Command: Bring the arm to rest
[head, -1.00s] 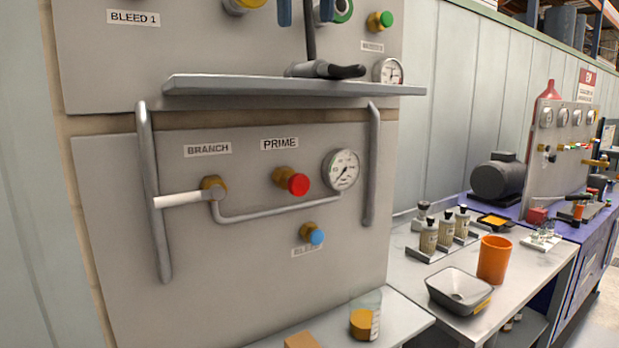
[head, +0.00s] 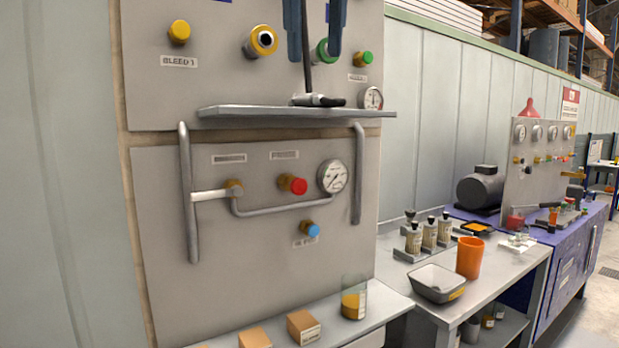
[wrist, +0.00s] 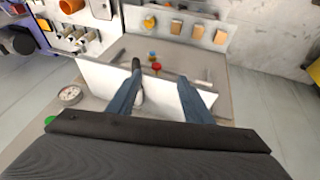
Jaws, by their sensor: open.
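My gripper (head: 313,55) hangs at the top of the head view, in front of the upper panel and above the narrow shelf (head: 290,111). Its two blue fingers are apart and hold nothing. A dark tool (head: 318,100) with a black handle lies on the shelf below, and a thin dark rod (head: 305,50) rises from it near the left finger. In the wrist view the open fingers (wrist: 160,76) point over the white shelf (wrist: 163,90), with the dark handle (wrist: 136,66) close to the left finger. I cannot tell whether they touch.
The lower panel has a white-handled valve (head: 210,194), a red knob (head: 293,185) and a gauge (head: 333,176). A beaker (head: 353,297) and boxes (head: 303,327) stand on the ledge below. An orange cup (head: 470,259) and a grey tray (head: 438,284) stand on the bench at right.

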